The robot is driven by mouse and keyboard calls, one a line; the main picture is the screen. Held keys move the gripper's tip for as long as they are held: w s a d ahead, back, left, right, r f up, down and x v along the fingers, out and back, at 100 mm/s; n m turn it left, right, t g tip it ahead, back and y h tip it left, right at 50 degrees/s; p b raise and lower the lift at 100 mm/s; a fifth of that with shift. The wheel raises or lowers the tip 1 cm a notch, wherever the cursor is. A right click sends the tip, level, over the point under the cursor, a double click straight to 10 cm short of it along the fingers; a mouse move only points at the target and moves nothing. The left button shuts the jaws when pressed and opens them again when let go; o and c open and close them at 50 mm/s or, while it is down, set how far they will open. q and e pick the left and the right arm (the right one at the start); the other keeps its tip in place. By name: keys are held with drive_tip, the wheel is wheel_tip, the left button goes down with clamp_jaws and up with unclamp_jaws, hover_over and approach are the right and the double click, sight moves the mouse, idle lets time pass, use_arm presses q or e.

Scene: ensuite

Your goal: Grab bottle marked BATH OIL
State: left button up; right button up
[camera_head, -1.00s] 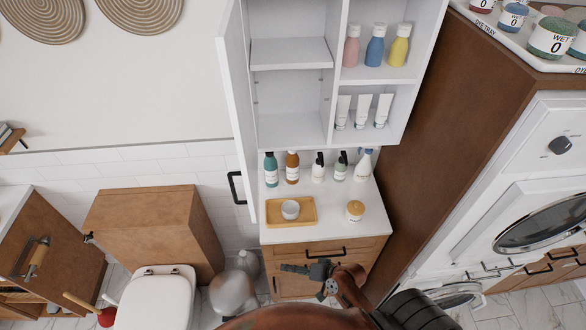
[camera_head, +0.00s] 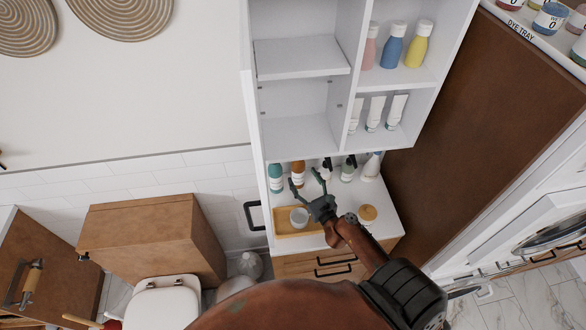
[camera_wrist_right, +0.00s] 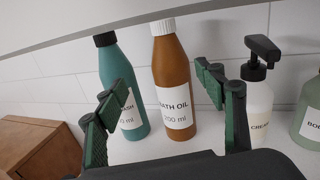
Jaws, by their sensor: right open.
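The bottle marked BATH OIL (camera_wrist_right: 173,85) is amber brown with a white cap and white label, upright on the white counter against the tiled wall. In the head view the brown bottle (camera_head: 298,172) stands below the cabinet, partly behind a fingertip. My right gripper (camera_head: 307,182) is open and empty over the counter. In the right wrist view its two green-padded fingers (camera_wrist_right: 160,110) are spread, with the bottle beyond and between them, seemingly not touched. My left gripper is not in view.
A teal bottle (camera_wrist_right: 122,80) stands close on the left and a white pump bottle (camera_wrist_right: 257,95) on the right. The white cabinet (camera_head: 300,135) overhangs the bottles. A wooden tray (camera_head: 285,225) with a jar (camera_head: 299,217) and a lidded jar (camera_head: 368,214) sit in front.

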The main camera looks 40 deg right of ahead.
sight(301, 169)
drive_tip(key=shift+w+d+f+m+h, duration=0.2)
drive_tip(key=shift+w+d+m+h, duration=0.1)
drive_tip(key=shift+d+m, duration=0.25)
drive_tip(key=shift+x, duration=1.15)
drive_tip(key=shift+w+d+p, duration=0.3)
drive_tip(key=shift+w, duration=0.05)
drive_tip(key=x, duration=0.4)
drive_tip(key=shift+w+f+p, duration=0.1)
drive_tip(key=shift+f+p, duration=0.1)
drive_tip(key=shift+p, duration=0.1)
drive_tip(key=c, duration=0.7)
clamp_jaws()
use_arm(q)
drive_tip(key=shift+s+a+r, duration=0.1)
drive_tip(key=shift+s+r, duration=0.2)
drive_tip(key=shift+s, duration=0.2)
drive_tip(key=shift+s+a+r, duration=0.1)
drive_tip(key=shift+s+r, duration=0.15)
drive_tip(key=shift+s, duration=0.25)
use_arm(e)
drive_tip(key=shift+r, duration=0.1)
